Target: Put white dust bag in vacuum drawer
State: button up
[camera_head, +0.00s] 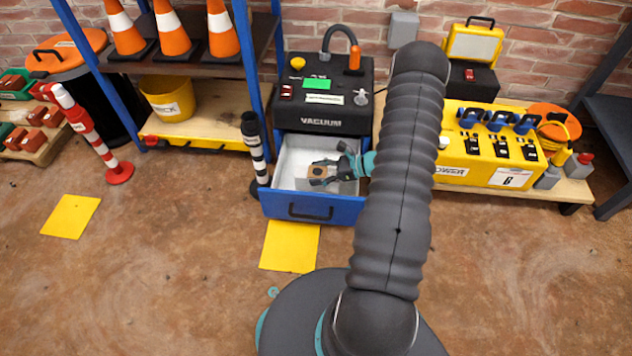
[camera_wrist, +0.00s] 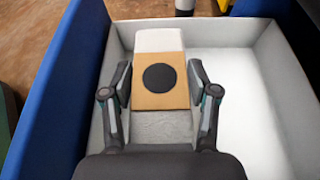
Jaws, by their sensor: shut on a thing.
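The white dust bag (camera_wrist: 158,40) has a tan square collar with a black disc in its middle. It is between the fingers of my gripper (camera_wrist: 160,90), which is shut on it, inside the open drawer in the wrist view. The head view shows my gripper (camera_head: 335,172) over the drawer with the tan collar (camera_head: 317,172) beside it. The vacuum drawer (camera_head: 311,208) has a blue front and pale inner walls, and is pulled out below the black vacuum (camera_head: 322,108). I cannot tell whether the bag touches the drawer floor.
A red-white post (camera_head: 92,135) and a black-white post (camera_head: 252,145) stand to the left, the latter close to the drawer. A yellow power unit (camera_head: 490,150) is at the right. A yellow floor mark (camera_head: 290,248) lies before the drawer. Open floor is at the left.

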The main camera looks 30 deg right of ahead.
jog(key=shift+w+a+f, duration=0.25)
jog(key=shift+a+f, duration=0.05)
jog(key=shift+f, duration=0.05)
jog(key=shift+f+b, duration=0.4)
jog(key=shift+f, duration=1.45)
jog(key=shift+f, duration=0.2)
jog(key=o, duration=1.2)
jog(key=shift+c, duration=0.2)
